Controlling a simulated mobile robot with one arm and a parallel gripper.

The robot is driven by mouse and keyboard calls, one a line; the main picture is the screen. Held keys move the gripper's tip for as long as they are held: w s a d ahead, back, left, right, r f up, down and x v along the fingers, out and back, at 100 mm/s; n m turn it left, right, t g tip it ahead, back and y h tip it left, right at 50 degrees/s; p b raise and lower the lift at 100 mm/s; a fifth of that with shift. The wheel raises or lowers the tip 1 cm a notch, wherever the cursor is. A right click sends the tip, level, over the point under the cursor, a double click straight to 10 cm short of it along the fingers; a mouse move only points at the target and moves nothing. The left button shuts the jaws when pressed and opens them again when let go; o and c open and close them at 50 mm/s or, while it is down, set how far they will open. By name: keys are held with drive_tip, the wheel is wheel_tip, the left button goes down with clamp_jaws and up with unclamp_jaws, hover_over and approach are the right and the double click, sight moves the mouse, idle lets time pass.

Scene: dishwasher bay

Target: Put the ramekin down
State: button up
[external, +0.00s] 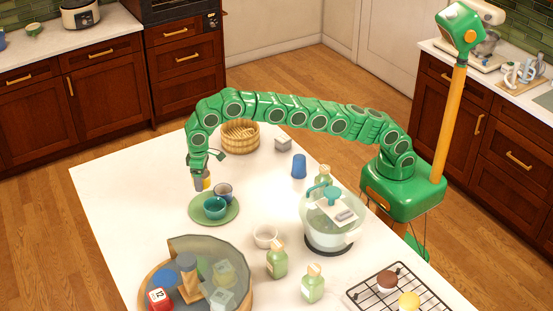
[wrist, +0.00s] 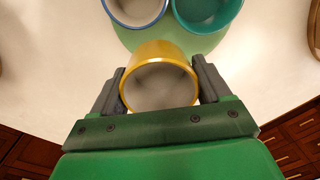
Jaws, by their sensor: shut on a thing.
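A yellow ramekin (wrist: 160,51) with a pale inside sits between the two dark fingers of my gripper (wrist: 160,82) in the wrist view. In the external view my gripper (external: 201,182) points down behind the round green plate (external: 230,213), and only a sliver of the yellow ramekin (external: 207,183) shows beside the fingers. The plate holds a teal ramekin (external: 214,207) and a blue-rimmed ramekin (external: 224,190); both also show at the top of the wrist view. I cannot tell whether the yellow ramekin touches the counter.
A woven basket (external: 240,136) and a blue cup (external: 299,166) stand farther back. A white bowl (external: 265,236), green bottles (external: 277,259) and a glass-bowled appliance (external: 333,222) stand to the right. A round wooden tray (external: 247,291) is in front. The white counter (external: 125,190) is clear at left.

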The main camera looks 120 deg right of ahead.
sight(204, 200)
drive_tip(key=shift+f, duration=3.55)
drive_tip(key=shift+f, duration=0.1)
